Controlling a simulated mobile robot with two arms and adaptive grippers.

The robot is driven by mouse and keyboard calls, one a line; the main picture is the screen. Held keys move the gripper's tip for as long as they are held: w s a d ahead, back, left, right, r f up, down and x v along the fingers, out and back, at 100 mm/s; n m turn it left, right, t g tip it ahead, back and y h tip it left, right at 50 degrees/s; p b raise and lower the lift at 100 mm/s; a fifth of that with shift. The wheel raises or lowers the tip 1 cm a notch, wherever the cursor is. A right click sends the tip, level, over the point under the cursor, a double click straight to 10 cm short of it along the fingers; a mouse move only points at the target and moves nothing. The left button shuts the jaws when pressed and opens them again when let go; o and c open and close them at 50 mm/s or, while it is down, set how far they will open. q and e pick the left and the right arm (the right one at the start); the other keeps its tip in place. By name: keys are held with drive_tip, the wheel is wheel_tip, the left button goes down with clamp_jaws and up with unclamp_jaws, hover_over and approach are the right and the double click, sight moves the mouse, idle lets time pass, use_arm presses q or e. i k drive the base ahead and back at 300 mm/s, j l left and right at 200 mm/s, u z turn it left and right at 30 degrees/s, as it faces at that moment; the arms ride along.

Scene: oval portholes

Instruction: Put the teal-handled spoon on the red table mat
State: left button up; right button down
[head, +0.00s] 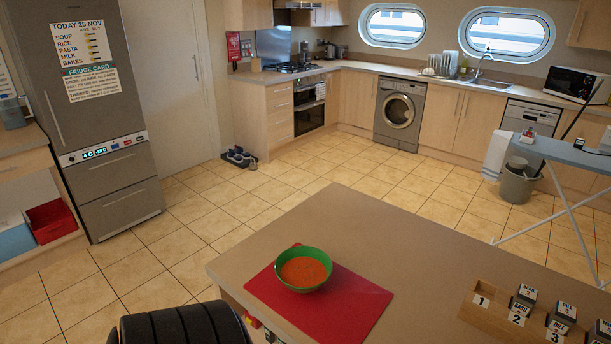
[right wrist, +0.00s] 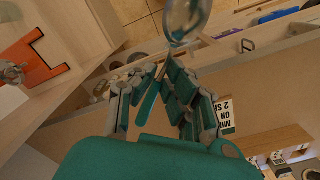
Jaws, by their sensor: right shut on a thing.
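The red table mat (head: 350,305) lies on the island counter in the head view. A green bowl (head: 303,270) of orange soup stands on its back left part, and the front right part is bare. In the right wrist view my right gripper (right wrist: 163,72) is shut on the teal-handled spoon. The spoon's shiny metal bowl (right wrist: 185,18) points away past the fingertips. Its teal handle (right wrist: 149,104) runs back between the fingers. The mat is not seen in the right wrist view. Neither gripper shows in the head view.
A wooden rack (head: 485,313) with numbered labels and small labelled blocks stands right of the mat. The counter (head: 400,235) behind the mat is bare. In the right wrist view, an open drawer-like space (right wrist: 235,40) with several small items lies beyond the gripper.

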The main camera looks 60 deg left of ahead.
sight(360, 314)
drive_tip(key=u, duration=1.15)
drive_tip(key=i+j+u, duration=0.3)
drive_tip(key=i+u, duration=0.1)
drive_tip(key=u, duration=0.2)
